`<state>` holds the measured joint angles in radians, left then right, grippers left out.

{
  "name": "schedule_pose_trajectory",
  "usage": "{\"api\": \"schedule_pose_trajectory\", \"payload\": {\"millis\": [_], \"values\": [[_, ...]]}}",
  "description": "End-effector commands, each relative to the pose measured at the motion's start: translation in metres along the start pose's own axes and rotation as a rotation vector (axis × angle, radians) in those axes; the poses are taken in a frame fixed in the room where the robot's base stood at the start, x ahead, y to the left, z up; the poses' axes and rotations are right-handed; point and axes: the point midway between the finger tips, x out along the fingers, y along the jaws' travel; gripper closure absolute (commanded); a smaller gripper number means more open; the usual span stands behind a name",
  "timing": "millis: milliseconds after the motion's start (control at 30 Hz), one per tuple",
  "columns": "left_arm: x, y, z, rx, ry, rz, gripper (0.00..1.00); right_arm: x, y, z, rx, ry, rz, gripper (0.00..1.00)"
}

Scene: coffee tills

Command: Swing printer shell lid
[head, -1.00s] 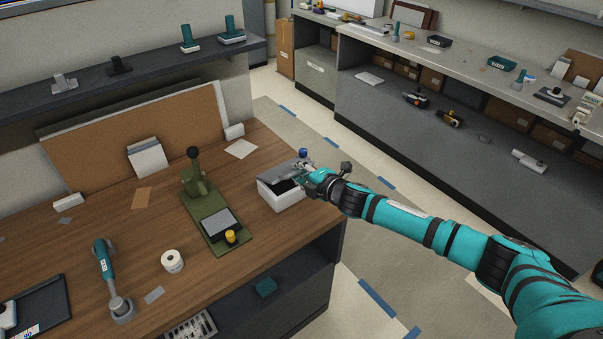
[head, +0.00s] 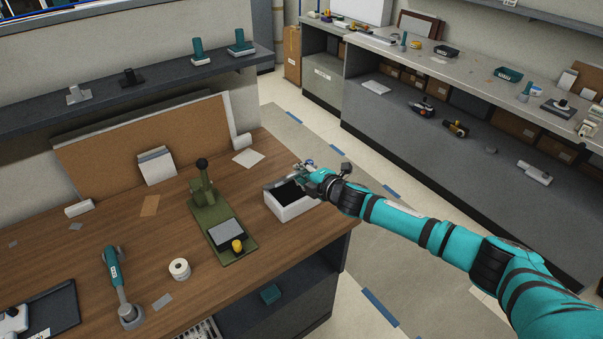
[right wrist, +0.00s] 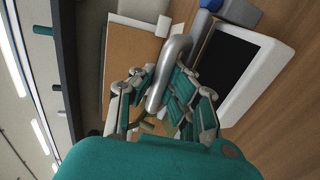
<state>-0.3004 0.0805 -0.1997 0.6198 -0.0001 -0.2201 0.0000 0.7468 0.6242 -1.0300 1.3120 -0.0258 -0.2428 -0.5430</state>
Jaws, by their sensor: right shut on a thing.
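The printer shell (head: 292,210) is an open white box on the wooden workbench, near its right end; its dark inside shows. It also shows in the right wrist view (right wrist: 263,77). Its grey lid (head: 284,180) stands raised along the far side of the box. In the right wrist view the lid (right wrist: 181,48) appears nearly edge-on, as a grey bar between the fingers. My right gripper (head: 306,173), also in the right wrist view (right wrist: 168,90), is shut on the lid above the box's far right side. My left gripper is out of view.
A green press (head: 220,225) with a black knob stands left of the shell. A label roll (head: 180,269) and a teal handheld tool (head: 117,280) are farther left. A corkboard (head: 140,150) stands behind. Bare wood lies between press and shell.

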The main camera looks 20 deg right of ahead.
Motion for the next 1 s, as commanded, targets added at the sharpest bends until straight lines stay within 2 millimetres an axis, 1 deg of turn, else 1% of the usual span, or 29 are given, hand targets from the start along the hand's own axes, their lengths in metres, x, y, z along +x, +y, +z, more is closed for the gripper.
{"api": "schedule_pose_trajectory", "payload": {"millis": [33,133,300,400,800,867,1000], "values": [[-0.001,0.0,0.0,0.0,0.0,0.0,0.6,0.0,0.006,0.001,0.001,-0.001,0.008,1.0],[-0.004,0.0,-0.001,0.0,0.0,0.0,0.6,0.003,0.012,0.001,0.002,-0.001,0.01,1.0],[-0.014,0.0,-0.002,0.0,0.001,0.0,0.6,0.013,0.027,0.002,0.001,-0.002,0.01,1.0],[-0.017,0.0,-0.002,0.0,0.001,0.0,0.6,0.018,0.033,0.002,0.002,-0.001,0.01,1.0],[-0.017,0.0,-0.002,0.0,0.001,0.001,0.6,0.021,0.036,0.002,0.002,-0.001,0.012,1.0],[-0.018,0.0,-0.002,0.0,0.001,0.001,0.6,0.023,0.038,0.002,0.002,-0.001,0.013,1.0],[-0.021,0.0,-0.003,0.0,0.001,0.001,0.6,0.033,0.048,0.002,0.001,-0.003,0.013,1.0]]}}
